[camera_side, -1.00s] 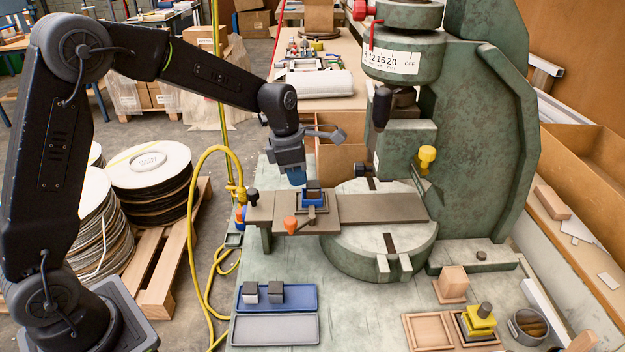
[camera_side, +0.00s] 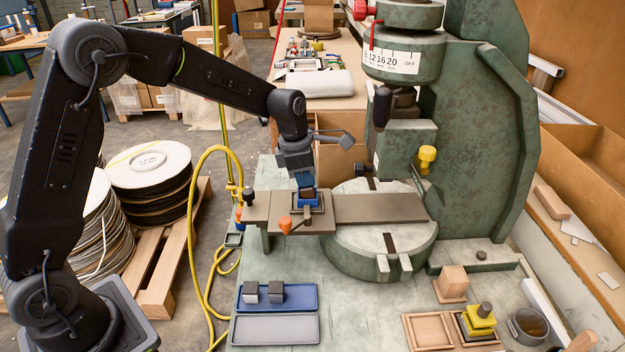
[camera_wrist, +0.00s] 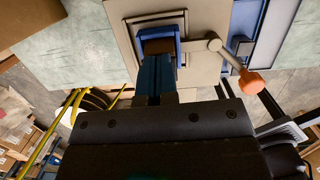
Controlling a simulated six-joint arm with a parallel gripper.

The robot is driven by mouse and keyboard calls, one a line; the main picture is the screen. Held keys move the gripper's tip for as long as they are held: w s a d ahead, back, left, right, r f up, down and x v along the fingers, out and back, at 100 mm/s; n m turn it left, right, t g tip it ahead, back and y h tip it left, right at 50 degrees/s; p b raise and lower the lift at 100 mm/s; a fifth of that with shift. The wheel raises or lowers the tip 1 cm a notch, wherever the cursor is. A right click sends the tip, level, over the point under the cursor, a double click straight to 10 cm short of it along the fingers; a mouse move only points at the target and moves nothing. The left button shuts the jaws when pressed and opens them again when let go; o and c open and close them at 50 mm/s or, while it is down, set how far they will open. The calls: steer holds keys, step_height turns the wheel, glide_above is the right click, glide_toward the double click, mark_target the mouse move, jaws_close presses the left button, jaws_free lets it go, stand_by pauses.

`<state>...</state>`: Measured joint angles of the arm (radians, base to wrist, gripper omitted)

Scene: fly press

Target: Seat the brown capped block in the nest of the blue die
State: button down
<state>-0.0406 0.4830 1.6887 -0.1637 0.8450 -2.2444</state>
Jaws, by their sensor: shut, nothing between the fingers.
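The blue die (camera_side: 313,208) sits on the sliding plate in front of the press and also shows in the wrist view (camera_wrist: 146,35). The brown capped block (camera_side: 306,191) is at the die's nest, its brown top visible in the wrist view (camera_wrist: 158,46). I cannot tell if it is fully down. My gripper (camera_side: 304,184) is shut and empty, its fingertips right at the block. In the wrist view its blue fingers (camera_wrist: 157,64) come up to the block's near side and partly hide it; contact is unclear.
An orange-knobbed lever (camera_side: 285,224) stands at the plate's front. The green press (camera_side: 480,130) rises to the right. A blue tray (camera_side: 300,304) holding two grey-topped blocks and an empty grey tray (camera_side: 275,330) lie in front. A yellow hose hangs at the left.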

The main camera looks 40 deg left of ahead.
steer(key=shift+s+f, duration=0.2)
steer(key=shift+f, duration=0.25)
steer(key=shift+r, duration=0.75)
steer(key=s+a, duration=0.8)
steer(key=shift+s+a+r, duration=0.15)
steer(key=shift+s, duration=0.15)
steer(key=shift+s+a+r+h, duration=0.1)
steer(key=shift+s+r+h, duration=0.3)
steer(key=shift+h, duration=0.4)
step_height(320, 180, up, 4)
steer(key=a+t+h, duration=0.3)
steer(key=t+h, duration=0.1)
steer(key=t, duration=0.1)
steer(key=shift+m, duration=0.3)
steer(key=x, duration=0.9)
steer(key=shift+d+f, duration=0.3)
steer(key=shift+f, duration=0.1)
steer(key=shift+w+d, duration=0.85)
steer(key=shift+d, duration=0.05)
steer(key=shift+w+d, duration=0.55)
steer(key=shift+w, duration=0.05)
